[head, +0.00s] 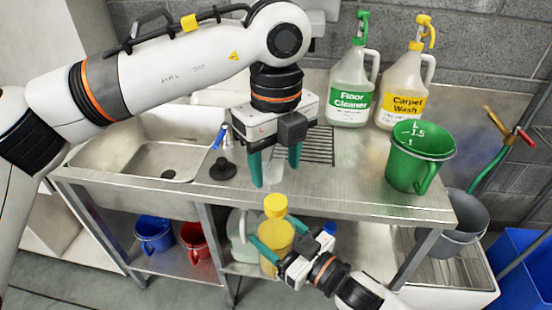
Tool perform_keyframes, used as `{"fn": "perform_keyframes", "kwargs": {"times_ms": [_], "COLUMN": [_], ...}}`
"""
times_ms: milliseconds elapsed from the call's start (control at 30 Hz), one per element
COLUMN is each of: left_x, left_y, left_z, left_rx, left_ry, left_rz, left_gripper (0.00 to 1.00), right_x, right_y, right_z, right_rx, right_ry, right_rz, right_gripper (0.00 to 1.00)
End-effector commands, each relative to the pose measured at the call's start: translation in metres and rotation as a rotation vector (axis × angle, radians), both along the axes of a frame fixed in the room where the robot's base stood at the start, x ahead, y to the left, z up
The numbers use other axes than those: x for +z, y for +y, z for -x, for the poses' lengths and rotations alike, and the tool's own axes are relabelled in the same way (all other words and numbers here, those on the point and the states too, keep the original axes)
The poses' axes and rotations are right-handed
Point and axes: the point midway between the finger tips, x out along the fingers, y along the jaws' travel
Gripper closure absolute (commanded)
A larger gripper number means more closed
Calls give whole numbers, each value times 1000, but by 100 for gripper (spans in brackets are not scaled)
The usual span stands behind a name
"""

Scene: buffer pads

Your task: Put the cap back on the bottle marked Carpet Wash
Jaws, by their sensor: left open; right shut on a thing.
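The bottle marked Carpet Wash (403,90) stands upright at the back of the steel counter, with a yellow trigger-like top (425,32). A yellow cap-like piece (275,206) shows over a yellow body (276,240) at the counter's front edge; I cannot tell if they are joined. My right gripper (268,228) is shut on this yellow thing, its teal fingers on either side of the body. My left gripper (274,180) is open, pointing down over the counter. A pale translucent thing (272,172) shows between its fingers; no grip on it is visible.
The Floor Cleaner bottle (350,88) stands left of Carpet Wash. A green measuring jug (420,160) stands at the counter's right, a black base (222,169) near the sink (150,155). Blue (153,234) and red (194,242) buckets sit below. The counter's middle right is clear.

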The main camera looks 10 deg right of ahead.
Motion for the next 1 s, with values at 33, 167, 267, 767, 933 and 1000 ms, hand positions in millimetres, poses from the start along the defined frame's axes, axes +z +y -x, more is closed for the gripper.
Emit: {"fn": "perform_keyframes", "kwargs": {"times_ms": [33,167,267,767,933,1000], "left_x": [0,0,0,-57,-74,-78], "left_y": [0,0,0,0,0,0], "left_z": [0,0,0,1,0,0], "left_rx": [4,4,3,0,2,2], "left_ry": [0,0,0,2,0,0], "left_rz": [0,0,0,-1,-1,0], "left_gripper": [44,44,44,44,44,44], "right_x": [2,2,2,2,3,3], "right_y": [0,0,0,0,0,0], "right_z": [0,0,0,0,0,0], "right_rx": [1,1,1,1,1,1], "right_ry": [-5,-5,-5,-5,-5,-5], "right_rz": [-3,-3,-3,-3,-3,-3], "right_gripper": [97,97,97,97,97,97]}}
